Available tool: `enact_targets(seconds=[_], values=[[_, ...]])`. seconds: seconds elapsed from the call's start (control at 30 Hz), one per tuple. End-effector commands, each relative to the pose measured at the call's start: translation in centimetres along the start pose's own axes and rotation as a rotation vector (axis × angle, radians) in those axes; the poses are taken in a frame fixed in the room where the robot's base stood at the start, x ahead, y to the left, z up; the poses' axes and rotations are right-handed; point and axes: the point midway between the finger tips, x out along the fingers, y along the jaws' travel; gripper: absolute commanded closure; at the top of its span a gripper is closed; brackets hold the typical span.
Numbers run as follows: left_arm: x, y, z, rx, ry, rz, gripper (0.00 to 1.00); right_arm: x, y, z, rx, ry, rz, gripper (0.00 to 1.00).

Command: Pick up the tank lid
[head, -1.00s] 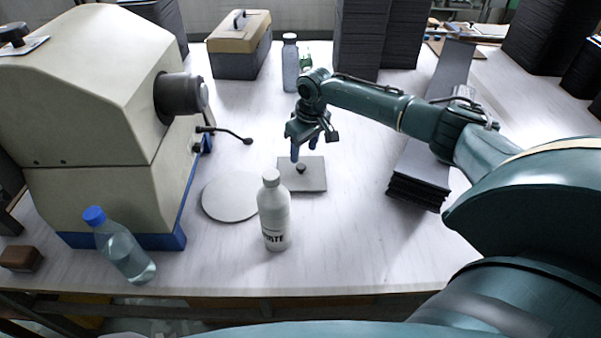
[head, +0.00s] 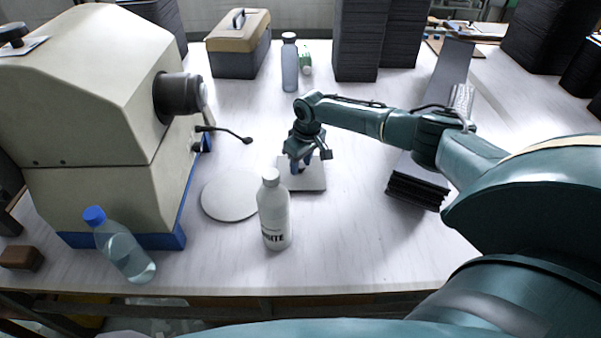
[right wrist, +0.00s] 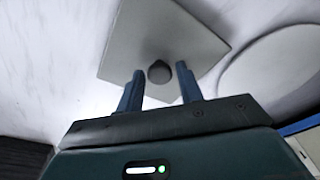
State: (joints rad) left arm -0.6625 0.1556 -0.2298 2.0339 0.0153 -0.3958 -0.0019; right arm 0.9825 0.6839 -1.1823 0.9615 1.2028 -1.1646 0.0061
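The tank lid (head: 316,182) is a flat grey square plate lying on the white table, with a small dark round knob (right wrist: 159,71) in its middle. My right gripper (head: 299,168) is low over the lid, pointing down. In the right wrist view its two blue fingers (right wrist: 159,80) are apart, one on each side of the knob. A gap shows between the fingers and the knob. In the head view the gripper hides the knob. My left gripper is not in view.
A grey round disc (head: 229,196) lies left of the lid. A white bottle (head: 274,215) stands close in front. A large beige machine (head: 90,120) stands at the left. A stack of dark panels (head: 417,191) lies right of the lid.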

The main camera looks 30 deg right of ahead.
Motion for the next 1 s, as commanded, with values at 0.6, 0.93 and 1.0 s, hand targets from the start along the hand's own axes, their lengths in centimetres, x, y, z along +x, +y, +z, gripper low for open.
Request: enact_targets(seconds=[0.6, 0.93, 1.0], values=[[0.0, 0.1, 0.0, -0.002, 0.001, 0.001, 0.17, -0.1, 0.0, 0.0, 0.000, 0.001, 0.000, 0.98], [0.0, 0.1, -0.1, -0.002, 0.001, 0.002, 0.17, -4.8, 0.1, -0.8, -0.001, 0.006, 0.000, 0.98], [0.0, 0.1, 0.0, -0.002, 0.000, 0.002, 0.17, -6.2, 0.1, -1.1, -0.001, 0.006, 0.000, 0.98]])
